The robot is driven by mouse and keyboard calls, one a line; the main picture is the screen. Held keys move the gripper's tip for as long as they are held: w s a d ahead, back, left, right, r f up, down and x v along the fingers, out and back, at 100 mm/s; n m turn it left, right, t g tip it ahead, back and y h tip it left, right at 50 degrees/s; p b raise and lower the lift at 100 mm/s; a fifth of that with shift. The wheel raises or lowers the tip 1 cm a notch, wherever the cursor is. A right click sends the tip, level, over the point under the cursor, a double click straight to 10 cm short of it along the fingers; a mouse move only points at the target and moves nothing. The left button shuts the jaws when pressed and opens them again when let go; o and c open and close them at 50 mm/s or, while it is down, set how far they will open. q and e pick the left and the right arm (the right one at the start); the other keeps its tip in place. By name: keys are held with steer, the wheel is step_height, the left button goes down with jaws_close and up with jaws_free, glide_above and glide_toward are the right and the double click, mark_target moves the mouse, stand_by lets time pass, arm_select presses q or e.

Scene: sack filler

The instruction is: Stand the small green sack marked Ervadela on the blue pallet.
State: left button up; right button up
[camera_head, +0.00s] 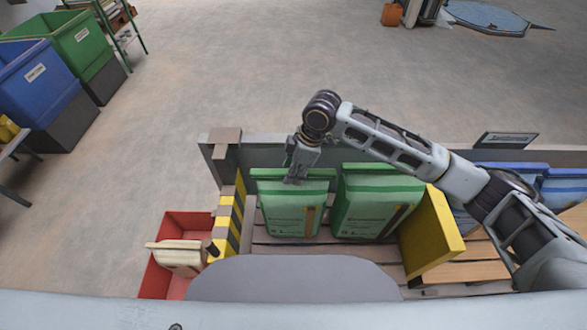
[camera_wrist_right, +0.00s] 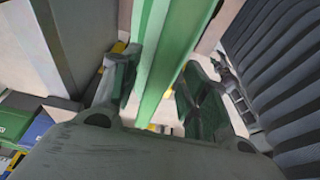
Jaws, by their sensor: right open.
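Two green sacks stand side by side behind a grey board, a left one (camera_head: 290,214) and a right one (camera_head: 372,212). Their print is too small to read, so I cannot tell which is marked Ervadela. My right gripper (camera_head: 297,175) is at the top edge of the left sack. In the right wrist view my right gripper (camera_wrist_right: 160,62) is open, its fingers on either side of the green top edge of a sack (camera_wrist_right: 168,75). A blue flat platform (camera_head: 487,16) lies on the floor at the far right; I cannot tell whether it is the pallet. My left gripper is out of view.
A yellow divider (camera_head: 430,232) stands right of the green sacks, with blue sacks (camera_head: 565,186) beyond. A striped post (camera_head: 229,222) and a red bin (camera_head: 172,225) are at left. Blue (camera_head: 37,80) and green (camera_head: 75,40) bins stand far left. The middle floor is clear.

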steer(key=v, duration=1.2)
stand_by(1.0)
